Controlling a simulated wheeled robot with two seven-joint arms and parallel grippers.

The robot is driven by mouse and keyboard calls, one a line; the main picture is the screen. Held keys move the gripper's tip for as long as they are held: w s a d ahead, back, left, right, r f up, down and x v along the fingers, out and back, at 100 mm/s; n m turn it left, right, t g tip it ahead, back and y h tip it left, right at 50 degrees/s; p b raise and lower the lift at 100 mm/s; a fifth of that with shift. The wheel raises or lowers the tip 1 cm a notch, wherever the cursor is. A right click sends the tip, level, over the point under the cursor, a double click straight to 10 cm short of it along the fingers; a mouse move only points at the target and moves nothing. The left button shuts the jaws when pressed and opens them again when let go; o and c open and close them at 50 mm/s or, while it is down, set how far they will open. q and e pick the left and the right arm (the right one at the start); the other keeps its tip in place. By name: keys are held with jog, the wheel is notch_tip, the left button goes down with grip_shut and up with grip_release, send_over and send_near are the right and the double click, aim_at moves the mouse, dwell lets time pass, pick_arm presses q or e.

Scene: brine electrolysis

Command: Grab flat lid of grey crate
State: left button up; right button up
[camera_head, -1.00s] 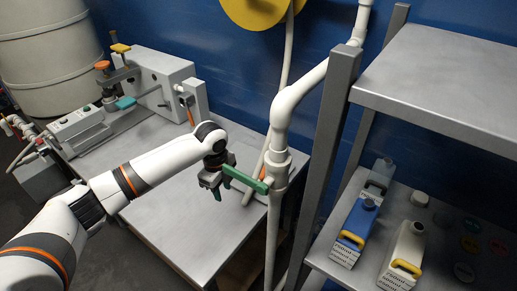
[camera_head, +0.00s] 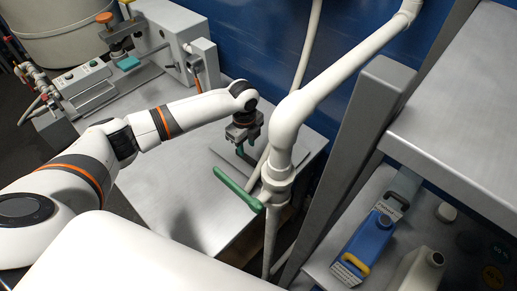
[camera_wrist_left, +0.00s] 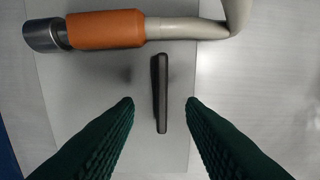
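The flat grey lid (camera_wrist_left: 90,110) fills the middle of the left wrist view, with a thin dark upright handle (camera_wrist_left: 161,92) at its centre. In the head view the lid (camera_head: 228,152) lies on the steel table, partly hidden by my gripper and the white pipe. My left gripper (camera_head: 243,141) is open and points down over the lid. In the left wrist view its green fingertips (camera_wrist_left: 160,103) are on either side of the handle, with clear gaps. The crate under the lid cannot be made out. My right gripper is not in view.
A white pipe (camera_head: 287,120) with a green valve lever (camera_head: 238,190) stands close to my left gripper. A hose with an orange sleeve (camera_wrist_left: 105,30) crosses the lid's top edge in the wrist view. A metal shelf (camera_head: 470,130) is at right. The table's front is clear.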

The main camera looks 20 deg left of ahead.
aim_at(246, 155)
pick_arm(q)
jog(key=shift+s+f+p, duration=0.1)
jog(key=shift+f+p, duration=0.35)
jog(key=shift+f, duration=2.25)
jog(key=shift+r, duration=0.1)
grip_shut()
